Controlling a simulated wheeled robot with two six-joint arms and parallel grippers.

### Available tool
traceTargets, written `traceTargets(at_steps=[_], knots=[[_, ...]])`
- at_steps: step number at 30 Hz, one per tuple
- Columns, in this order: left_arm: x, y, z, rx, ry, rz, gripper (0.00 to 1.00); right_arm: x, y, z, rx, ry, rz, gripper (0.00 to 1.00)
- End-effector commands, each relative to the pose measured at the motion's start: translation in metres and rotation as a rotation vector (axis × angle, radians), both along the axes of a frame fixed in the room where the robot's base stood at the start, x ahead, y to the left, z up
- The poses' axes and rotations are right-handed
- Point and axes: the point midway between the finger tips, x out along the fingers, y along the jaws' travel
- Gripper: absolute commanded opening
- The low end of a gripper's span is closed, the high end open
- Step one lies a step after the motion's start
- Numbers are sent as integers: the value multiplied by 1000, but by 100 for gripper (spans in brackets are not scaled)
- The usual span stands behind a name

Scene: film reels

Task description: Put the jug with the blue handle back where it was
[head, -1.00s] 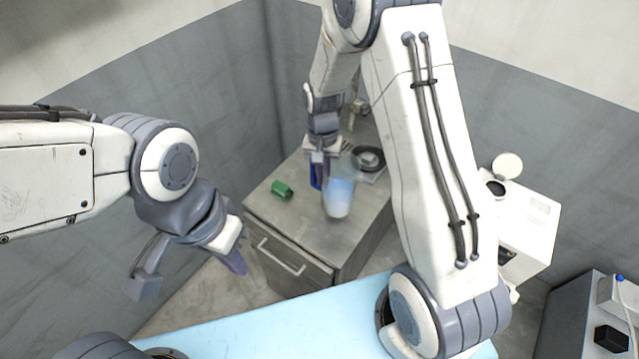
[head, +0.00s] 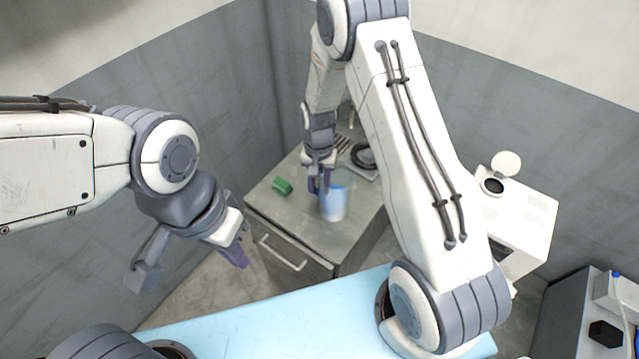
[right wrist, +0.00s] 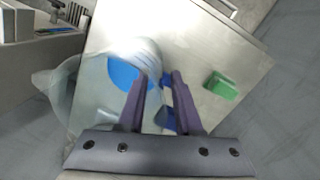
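The clear jug (head: 337,203) with blue liquid and a blue handle (head: 314,185) is over the metal cabinet top, close to upright in the head view. I cannot tell whether its base touches the top. My right gripper (head: 321,186) is at the handle side. The jug's clear body (right wrist: 92,88) shows left of the fingers, partly blurred. My left gripper (head: 240,256) hangs empty in front of the cabinet; its finger gap is unclear.
The cabinet top (head: 290,215) holds a green object (head: 282,187) left of the jug and a black ring (head: 365,155) on a pale device behind it. A white machine (head: 520,215) with a round raised lid stands to the right. The cabinet's front left is clear.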

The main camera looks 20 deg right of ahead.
Motion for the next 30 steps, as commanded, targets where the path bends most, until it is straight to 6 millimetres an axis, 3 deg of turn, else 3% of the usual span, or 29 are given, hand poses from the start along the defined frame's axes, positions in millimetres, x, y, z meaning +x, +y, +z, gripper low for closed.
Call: traceTargets(at_steps=[8, 14, 24, 30], knots=[[0, 0, 0, 0, 0, 0, 0, 0, 0, 1, 0, 0, 0, 36], [0, 0, -3, 0, 0, 0, 0, 2, 0, 15, 0, -4, 0, 36], [0, 0, -21, 0, 0, -1, 0, 9, -1, 85, 0, -7, -1, 36], [0, 0, -25, 0, 0, -1, 0, 10, -1, 114, 0, -4, -1, 36]])
